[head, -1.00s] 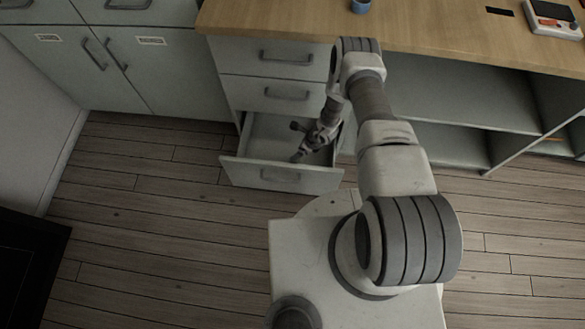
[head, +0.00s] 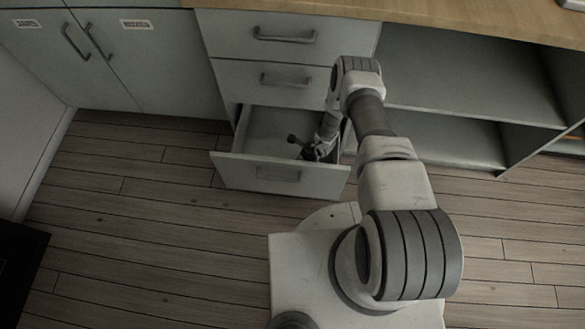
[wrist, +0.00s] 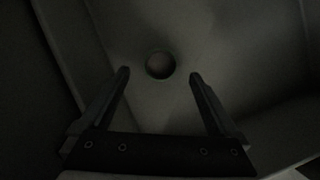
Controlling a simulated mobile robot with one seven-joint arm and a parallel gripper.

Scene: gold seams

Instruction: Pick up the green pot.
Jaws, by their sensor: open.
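A small round thing with a dark greenish rim and a brownish inside, seemingly the green pot (wrist: 160,65), is on the floor of the open drawer in the wrist view. The light is dim, so its colour is hard to judge. My gripper (wrist: 159,76) is open and empty, with one fingertip to the left and one to the right of the pot, a little nearer in the picture. I cannot tell the height left between them. In the head view my gripper (head: 316,151) is inside the bottom drawer (head: 275,174), and the pot is hidden there.
The drawer's walls stand close around my gripper. Two shut drawers (head: 285,82) are above, under the wooden worktop (head: 450,18). Open shelves (head: 460,90) are to the right and a shut cabinet (head: 80,70) to the left.

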